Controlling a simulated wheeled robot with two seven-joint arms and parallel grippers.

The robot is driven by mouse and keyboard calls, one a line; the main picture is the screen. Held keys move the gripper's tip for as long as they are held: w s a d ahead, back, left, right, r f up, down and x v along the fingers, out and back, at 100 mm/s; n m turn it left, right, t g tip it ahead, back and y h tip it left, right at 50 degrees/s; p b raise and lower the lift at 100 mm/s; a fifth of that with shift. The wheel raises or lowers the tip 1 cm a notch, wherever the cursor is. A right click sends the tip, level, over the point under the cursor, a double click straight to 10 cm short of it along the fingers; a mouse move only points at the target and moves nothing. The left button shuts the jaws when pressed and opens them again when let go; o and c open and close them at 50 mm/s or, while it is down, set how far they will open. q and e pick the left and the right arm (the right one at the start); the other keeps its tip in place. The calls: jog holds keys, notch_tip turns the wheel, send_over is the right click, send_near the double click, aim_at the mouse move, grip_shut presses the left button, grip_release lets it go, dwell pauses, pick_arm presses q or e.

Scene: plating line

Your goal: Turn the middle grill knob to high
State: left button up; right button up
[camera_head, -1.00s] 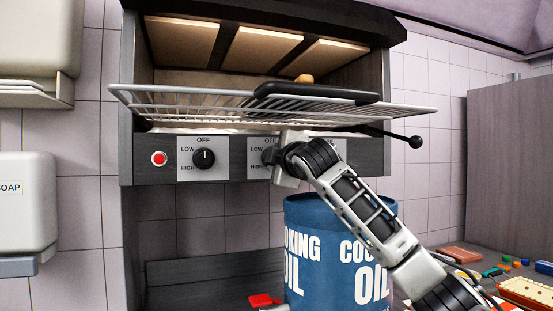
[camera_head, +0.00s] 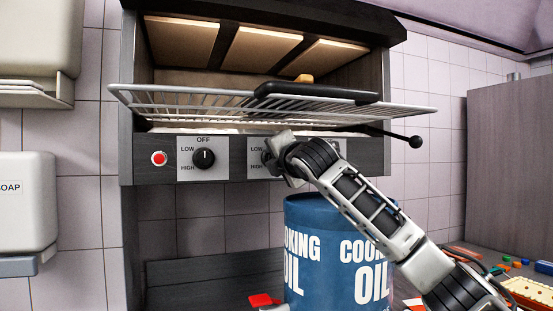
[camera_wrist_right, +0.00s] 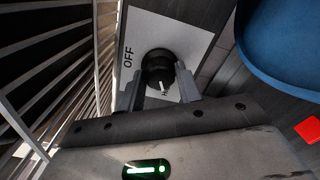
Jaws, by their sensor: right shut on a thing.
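The middle grill knob (camera_wrist_right: 158,66) is black and round, on a white plate marked OFF in the right wrist view. A short white line shows on its near side; its exact setting is hard to read. My right gripper (camera_wrist_right: 165,80) is shut on this knob, one finger on each side. In the head view my right gripper (camera_head: 276,154) covers most of the knob, and the LOW and HIGH labels show just left of it. My left gripper is not in view.
The left knob (camera_head: 204,158) has its white line pointing up at OFF, beside a red button (camera_head: 159,158). A wire rack (camera_head: 190,100) with a black-handled thing juts out above the panel. A blue cooking oil drum (camera_head: 318,215) stands close below my right arm.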

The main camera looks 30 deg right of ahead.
jog(key=shift+s+d+r, duration=0.1)
jog(key=shift+d+r, duration=0.05)
jog(key=shift+r, duration=0.25)
jog(key=o, duration=1)
jog(key=shift+w+f, duration=0.2)
jog(key=shift+f, duration=0.1)
pick_arm(q)
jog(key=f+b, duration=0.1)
jog(key=b, duration=0.1)
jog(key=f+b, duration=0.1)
jog(key=b, duration=0.1)
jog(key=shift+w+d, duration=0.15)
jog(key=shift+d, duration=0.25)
pick_arm(e)
jog(key=v, duration=1.6)
jog(key=shift+f, duration=0.1)
